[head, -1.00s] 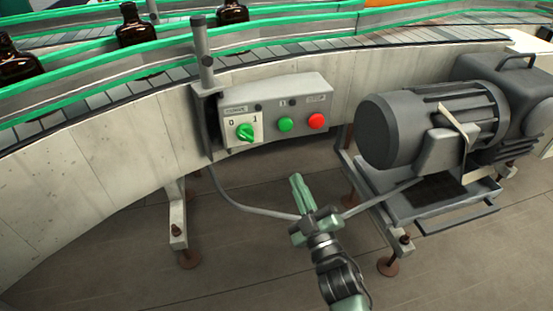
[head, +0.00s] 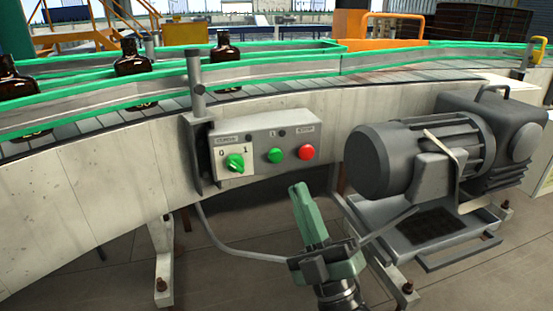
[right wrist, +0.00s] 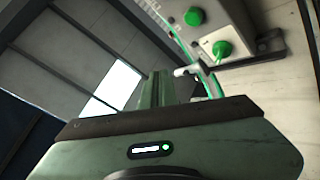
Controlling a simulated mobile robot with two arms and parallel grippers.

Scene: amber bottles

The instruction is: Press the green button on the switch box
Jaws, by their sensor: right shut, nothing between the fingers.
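The grey switch box (head: 258,135) is fixed to the side of the conveyor in the head view. Its round green button (head: 275,155) sits between a green rotary knob (head: 235,163) on the left and a red button (head: 307,152) on the right. My right gripper (head: 298,190) is shut and empty, below and in front of the box, its fingers pointing up; it looks apart from the green button. In the right wrist view, the green button (right wrist: 194,16) and the knob (right wrist: 222,50) show at the top right, beyond the fingers. My left gripper is not in view.
A grey motor (head: 420,160) on a stand is right of the box. A metal post (head: 195,75) rises at the box's left edge. Brown bottles (head: 133,65) stand on the conveyor (head: 90,175) behind green rails. A grey cable (head: 235,246) hangs below the box.

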